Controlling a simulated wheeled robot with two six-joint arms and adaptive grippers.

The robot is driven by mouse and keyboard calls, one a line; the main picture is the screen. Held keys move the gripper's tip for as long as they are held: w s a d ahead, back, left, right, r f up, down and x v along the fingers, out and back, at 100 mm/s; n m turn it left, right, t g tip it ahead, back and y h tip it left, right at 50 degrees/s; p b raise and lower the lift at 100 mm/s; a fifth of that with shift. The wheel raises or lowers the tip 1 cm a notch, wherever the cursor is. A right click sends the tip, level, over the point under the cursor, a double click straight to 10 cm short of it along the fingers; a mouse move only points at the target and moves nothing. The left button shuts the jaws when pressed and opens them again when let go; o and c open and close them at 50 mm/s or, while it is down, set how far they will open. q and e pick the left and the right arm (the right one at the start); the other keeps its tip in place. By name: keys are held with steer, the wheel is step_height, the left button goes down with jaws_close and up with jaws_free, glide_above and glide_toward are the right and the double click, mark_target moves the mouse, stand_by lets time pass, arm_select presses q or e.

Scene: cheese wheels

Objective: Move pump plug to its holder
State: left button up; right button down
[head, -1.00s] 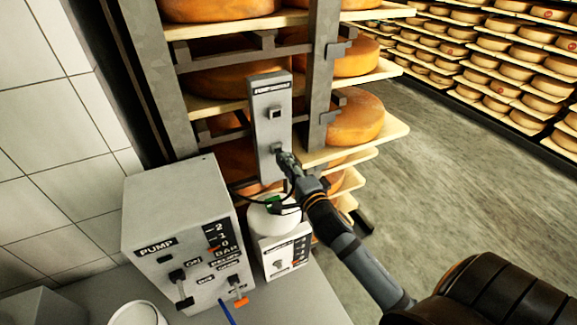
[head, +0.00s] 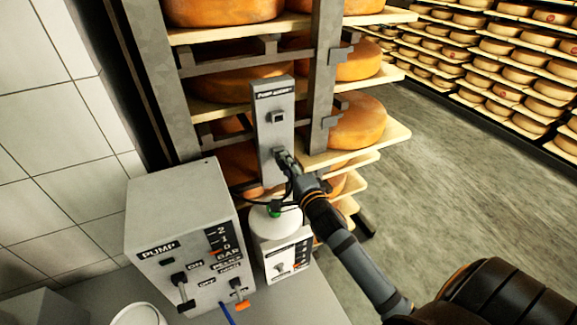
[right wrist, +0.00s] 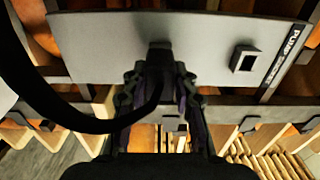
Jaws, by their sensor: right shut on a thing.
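My right gripper (head: 287,160) is at the lower part of an upright grey panel (head: 272,100) marked "PUMP", with a second word I cannot read surely. It is shut on the black pump plug, which shows between the fingers in the right wrist view (right wrist: 160,66). The plug's end meets the panel face; I cannot tell how deep it sits. A black cable (right wrist: 85,122) curves away from the plug. A square socket (head: 277,117) higher on the panel is empty; it also shows in the wrist view (right wrist: 245,60). I cannot tell which part is the holder. My left gripper is not in view.
A grey pump box (head: 185,220) with switches stands at the lower left. Beside it are a white rounded vessel (head: 277,225) and a small white control box (head: 290,262). Shelves with cheese wheels (head: 350,120) stand behind the panel. Open floor (head: 460,170) lies to the right.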

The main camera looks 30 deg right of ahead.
steer(key=shift+w, duration=0.45)
steer(key=c, duration=1)
jaws_free()
steer(key=shift+s, duration=0.25)
steer(key=s, duration=1.1)
steer(key=shift+s+a, duration=0.3)
steer(key=shift+a, duration=0.05)
